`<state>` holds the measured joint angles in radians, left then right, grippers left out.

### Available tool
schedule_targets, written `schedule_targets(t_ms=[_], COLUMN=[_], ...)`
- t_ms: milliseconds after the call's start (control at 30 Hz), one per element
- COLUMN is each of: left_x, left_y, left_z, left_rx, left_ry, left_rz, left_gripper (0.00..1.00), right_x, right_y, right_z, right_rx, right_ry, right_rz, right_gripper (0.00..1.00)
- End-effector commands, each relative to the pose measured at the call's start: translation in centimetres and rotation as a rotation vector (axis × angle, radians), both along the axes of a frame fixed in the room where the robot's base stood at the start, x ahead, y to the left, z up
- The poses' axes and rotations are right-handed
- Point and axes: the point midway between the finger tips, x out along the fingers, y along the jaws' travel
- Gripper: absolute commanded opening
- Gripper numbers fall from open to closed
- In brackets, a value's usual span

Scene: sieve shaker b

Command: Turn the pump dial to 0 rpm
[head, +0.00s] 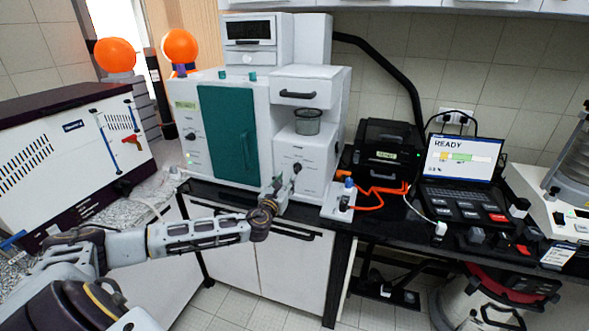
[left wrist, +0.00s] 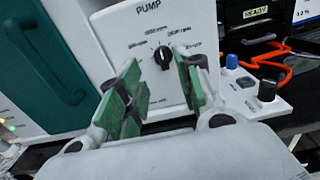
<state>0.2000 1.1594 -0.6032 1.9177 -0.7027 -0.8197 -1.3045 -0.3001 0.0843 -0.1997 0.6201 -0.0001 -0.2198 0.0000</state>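The pump dial (left wrist: 163,58) is a black knob on the white panel marked PUMP (left wrist: 200,20), with small rpm labels around it that are too blurred to read fully. Its exact setting is hard to tell. In the head view the dial (head: 298,168) shows small on the front of the white machine. My left gripper (head: 277,186) is just in front of that panel. In the left wrist view its green-padded fingers (left wrist: 160,88) are apart, with nothing between them, and the dial shows beyond the gap, apart from the pads. My right gripper is out of view.
A teal door (head: 227,135) is left of the pump panel. To the right, a small box with a blue and a black knob (head: 343,195) and an orange cable (head: 375,198) lie on the black bench. A laptop reading READY (head: 462,160) stands farther right.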

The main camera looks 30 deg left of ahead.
Motion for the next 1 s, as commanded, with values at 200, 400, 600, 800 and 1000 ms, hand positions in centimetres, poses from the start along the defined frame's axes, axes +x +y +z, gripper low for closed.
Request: schedule_targets(t_ms=[200,400,600,800,1000], left_x=[1.9,3.7,5.4,7.1,8.5], left_y=[0.4,0.8,1.3,1.6,2.0], left_z=[0.1,0.1,0.1,0.1,0.1], left_rx=[-0.001,-0.002,-0.001,0.000,0.000], left_ry=[0.000,-0.001,0.000,-0.001,0.000], left_rz=[0.000,0.000,0.000,-0.001,0.000], left_gripper=[0.35,0.35,0.35,0.35,0.35], right_x=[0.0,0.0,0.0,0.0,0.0], right_y=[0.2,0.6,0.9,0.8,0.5], right_z=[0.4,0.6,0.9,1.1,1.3], right_rx=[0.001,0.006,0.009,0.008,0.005], right_ry=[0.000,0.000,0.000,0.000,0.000], right_rz=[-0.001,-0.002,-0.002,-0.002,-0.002], right_gripper=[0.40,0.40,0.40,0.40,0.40])
